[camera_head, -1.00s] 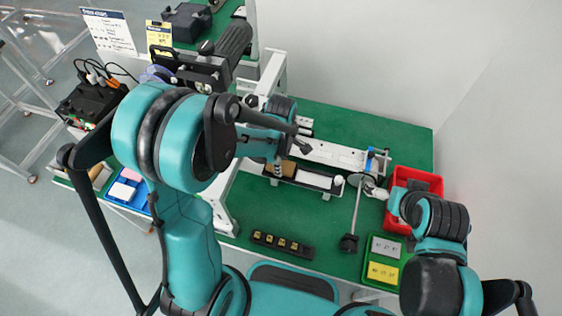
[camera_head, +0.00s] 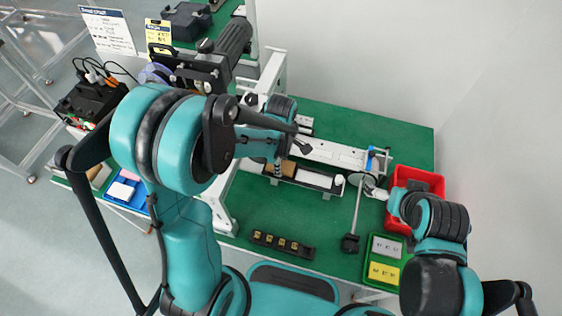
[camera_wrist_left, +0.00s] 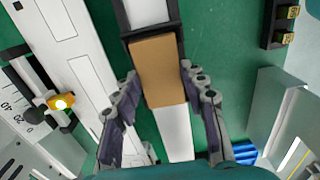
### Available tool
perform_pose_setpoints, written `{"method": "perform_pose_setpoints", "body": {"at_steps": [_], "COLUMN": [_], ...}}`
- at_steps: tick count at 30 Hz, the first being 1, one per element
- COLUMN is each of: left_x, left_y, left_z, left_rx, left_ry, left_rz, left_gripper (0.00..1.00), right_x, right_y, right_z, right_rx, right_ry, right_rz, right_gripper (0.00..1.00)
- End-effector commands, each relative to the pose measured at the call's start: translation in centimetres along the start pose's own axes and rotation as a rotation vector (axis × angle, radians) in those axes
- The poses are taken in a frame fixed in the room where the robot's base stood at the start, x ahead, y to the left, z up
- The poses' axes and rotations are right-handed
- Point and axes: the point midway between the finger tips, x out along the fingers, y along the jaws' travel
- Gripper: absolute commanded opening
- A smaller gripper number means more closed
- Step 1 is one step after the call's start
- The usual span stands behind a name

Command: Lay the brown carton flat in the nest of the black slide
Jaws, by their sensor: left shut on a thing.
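The brown carton (camera_wrist_left: 158,70) shows in the left wrist view between the two fingers of my left gripper (camera_wrist_left: 160,82), which is shut on it. It lines up with the black slide (camera_wrist_left: 128,58), whose dark end piece borders its upper edge. The carton looks flat; I cannot tell whether it rests fully in the nest. In the head view the carton (camera_head: 287,169) shows partly below my left gripper (camera_head: 278,164), over the left part of the black slide (camera_head: 305,183). My right gripper (camera_head: 377,191) is at the right near a grey disc; its fingers are unclear.
A white rail (camera_head: 335,153) runs behind the slide. A red bin (camera_head: 428,180) and a green tray (camera_head: 383,262) with grey and yellow cards stand at the right. A black block strip (camera_head: 282,245) lies in front.

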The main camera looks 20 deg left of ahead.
Motion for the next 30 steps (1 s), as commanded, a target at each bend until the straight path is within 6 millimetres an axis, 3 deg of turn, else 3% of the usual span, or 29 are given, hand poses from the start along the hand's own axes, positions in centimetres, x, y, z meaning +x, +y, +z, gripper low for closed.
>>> {"method": "perform_pose_setpoints", "body": {"at_steps": [14, 15, 17, 18, 26, 30], "left_x": [0.45, 0.45, 0.45, 0.45, 0.42, -0.5], "left_y": [0.0, 0.0, 0.0, 0.0, 0.0, 0.0], "left_z": [0.0, 0.0, 0.0, 0.0, 0.0, 0.0], "left_rx": [0.0, 0.0, 0.0, 0.0, 0.0, 0.0], "left_ry": [0.0, 0.0, 0.0, 0.0, 0.0, 0.0], "left_rz": [0.0, 0.0, 0.0, 0.0, 0.0, 0.0], "left_gripper": [0.28, 0.47, 0.63, 0.66, 0.66, 0.66], "right_x": [0.38, 0.38, 0.38, 0.38, 0.38, 0.38], "right_y": [0.0, 0.0, 0.0, 0.0, 0.0, 0.0], "right_z": [0.27, 0.27, 0.27, 0.27, 0.27, 0.27], "right_rx": [0.0, 0.0, 0.0, 0.0, 0.0, 0.0], "right_ry": [0.0, 0.0, 0.0, 0.0, 0.0, 0.0], "right_rz": [0.0, 0.0, 0.0, 0.0, 0.0, 0.0], "right_gripper": [1.0, 1.0, 1.0, 1.0, 1.0, 1.0]}}
